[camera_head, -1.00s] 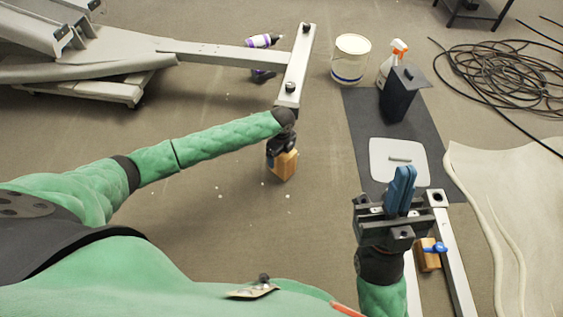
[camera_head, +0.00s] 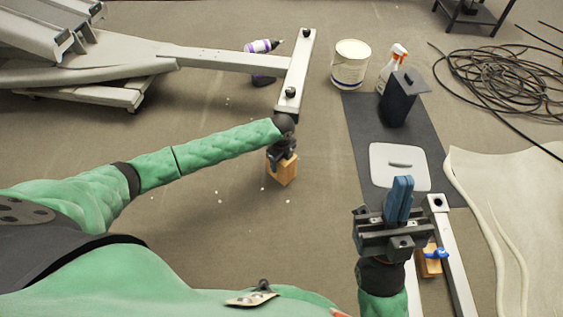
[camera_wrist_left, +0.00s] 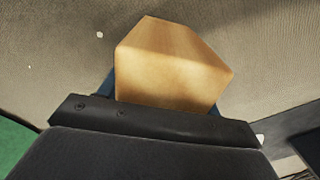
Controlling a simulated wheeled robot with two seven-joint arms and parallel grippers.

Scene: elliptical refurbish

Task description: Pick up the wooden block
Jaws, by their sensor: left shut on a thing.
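The wooden block (camera_head: 285,172) is a light orange-brown block below the end of my left arm in the head view. My left gripper (camera_head: 281,158) is shut on it, with the fingers mostly hidden by the wrist and the block. In the left wrist view the block (camera_wrist_left: 172,72) sticks out beyond the dark gripper body, with bits of blue finger at its sides. Whether it touches the floor is unclear. My right gripper (camera_head: 399,197) is at the lower right, its blue fingers together, with nothing visible between them.
Another small wooden piece (camera_head: 430,263) with a blue part lies beside a metal rail (camera_head: 455,255) at the lower right. A metal frame beam (camera_head: 297,70) stands behind the block. A dark mat (camera_head: 430,135), white bucket (camera_head: 350,65) and spray bottle (camera_head: 393,68) are further right.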

